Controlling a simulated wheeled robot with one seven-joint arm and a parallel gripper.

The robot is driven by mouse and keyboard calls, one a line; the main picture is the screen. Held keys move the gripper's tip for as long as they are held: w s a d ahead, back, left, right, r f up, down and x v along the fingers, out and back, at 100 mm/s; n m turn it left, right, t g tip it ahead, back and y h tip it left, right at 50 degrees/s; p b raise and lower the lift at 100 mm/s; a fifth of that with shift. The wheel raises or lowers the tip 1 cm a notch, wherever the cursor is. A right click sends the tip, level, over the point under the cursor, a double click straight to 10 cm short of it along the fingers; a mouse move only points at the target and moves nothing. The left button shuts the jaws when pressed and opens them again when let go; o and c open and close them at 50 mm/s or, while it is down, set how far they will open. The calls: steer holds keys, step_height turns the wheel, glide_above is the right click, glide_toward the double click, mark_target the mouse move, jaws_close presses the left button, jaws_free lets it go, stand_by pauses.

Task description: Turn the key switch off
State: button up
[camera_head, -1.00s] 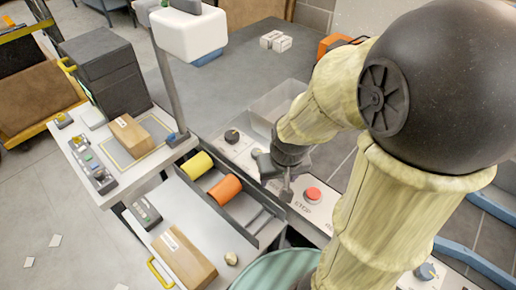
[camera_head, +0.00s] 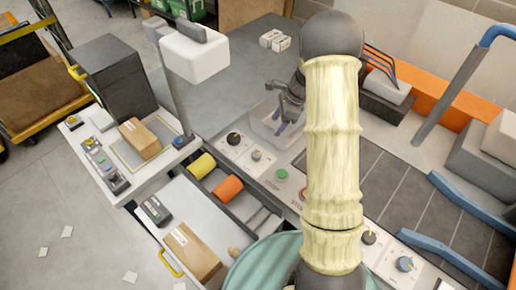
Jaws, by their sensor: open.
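A pale control panel with several controls runs along the near edge of the grey surface. On it are a black knob (camera_head: 234,139), a small grey round control (camera_head: 257,155) and a green button (camera_head: 281,175). A red button (camera_head: 302,192) is partly hidden by my arm. The grey control may be the key switch; its key and position are too small to read. My gripper (camera_head: 284,108) is open and appears empty. It shows over a clear bin, up and right of these controls and apart from them.
The clear bin (camera_head: 263,129) stands behind the panel. Another black knob (camera_head: 368,237) and a blue knob (camera_head: 404,264) lie right of my arm. A lamp-like post (camera_head: 172,95) rises at left.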

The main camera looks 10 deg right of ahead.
mark_target(257, 154)
steer(key=shift+a+f, duration=0.1)
steer(key=shift+f, duration=0.05)
steer(key=p+x, duration=0.4)
steer(key=x, duration=1.3)
steer(key=shift+f, duration=0.1)
steer(key=c, duration=1)
